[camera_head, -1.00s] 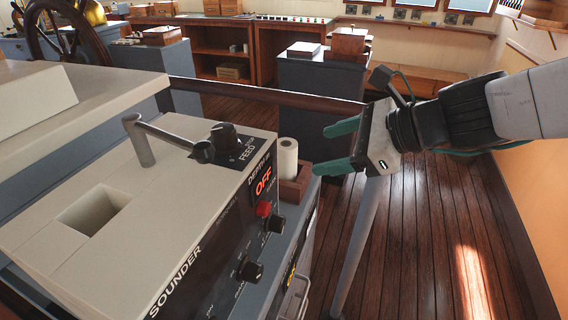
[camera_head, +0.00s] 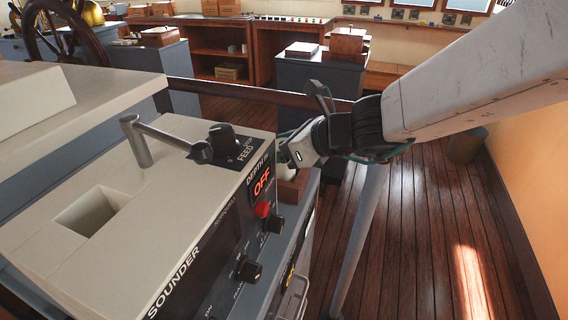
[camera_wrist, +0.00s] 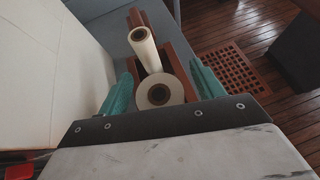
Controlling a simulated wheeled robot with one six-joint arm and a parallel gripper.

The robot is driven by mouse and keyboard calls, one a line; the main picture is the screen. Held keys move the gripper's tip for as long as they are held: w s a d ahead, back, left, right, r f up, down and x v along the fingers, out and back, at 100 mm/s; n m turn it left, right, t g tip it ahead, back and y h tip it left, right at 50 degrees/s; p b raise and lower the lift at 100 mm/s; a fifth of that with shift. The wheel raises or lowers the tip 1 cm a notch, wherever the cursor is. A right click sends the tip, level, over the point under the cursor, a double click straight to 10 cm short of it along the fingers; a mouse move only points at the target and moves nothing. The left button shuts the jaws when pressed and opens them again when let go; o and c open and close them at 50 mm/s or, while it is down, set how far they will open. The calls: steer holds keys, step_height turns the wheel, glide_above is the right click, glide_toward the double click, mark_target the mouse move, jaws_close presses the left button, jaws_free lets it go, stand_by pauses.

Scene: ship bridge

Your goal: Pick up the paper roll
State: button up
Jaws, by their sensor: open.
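Two white paper rolls show in the wrist view: a nearer one (camera_wrist: 160,94), seen end-on with a dark core hole, and a farther one (camera_wrist: 146,51), seen at a slant. They are in a brown wooden holder (camera_wrist: 181,57) beside the sounder. In the head view the holder (camera_head: 291,190) shows below my gripper (camera_head: 299,150), which hides most of the rolls. In the wrist view my gripper (camera_wrist: 163,88) is open, its green fingers on either side of the nearer roll. I cannot tell whether they touch it.
The pale sounder cabinet (camera_head: 150,190) with its crank, knobs and a rectangular opening in the top stands close on the left. A dark rail (camera_head: 215,88) runs behind. A floor grating (camera_wrist: 230,66) shows in the wrist view.

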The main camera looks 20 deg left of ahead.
steer(key=c, duration=1.2)
steer(key=shift+r, duration=0.15)
